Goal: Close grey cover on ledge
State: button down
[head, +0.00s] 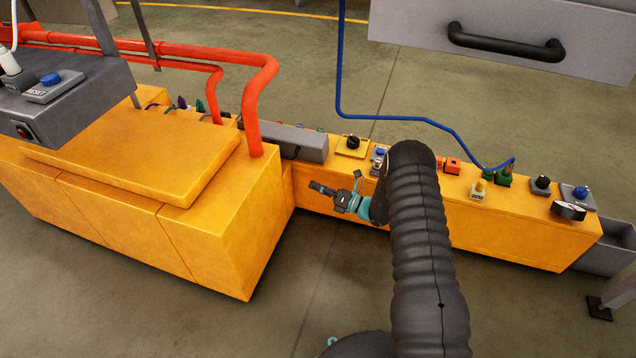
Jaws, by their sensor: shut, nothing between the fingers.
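A long grey box-like piece (303,143), which looks like the grey cover, sits on the yellow ledge (480,226) against the taller yellow cabinet. Its top and front faces look plain, and I cannot tell whether it is open or closed. My gripper (316,187) is in front of the ledge, below and a little right of the grey piece, pointing left. It looks apart from the grey piece. The fingers are shut and empty. My dark ribbed arm hides part of the ledge right of the gripper.
Red pipes (262,85) stand just left of the grey piece. A yellow plate with a black knob (352,142) is right of it. Several buttons and plugs follow along the ledge, with a blue cable (400,117). A grey drawer (520,35) overhangs at upper right. The front floor is clear.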

jog(key=w+a+r, duration=0.4)
jog(key=w+a, duration=0.1)
jog(key=a, duration=0.1)
jog(key=shift+w+p, duration=0.3)
jog(key=shift+w, duration=0.1)
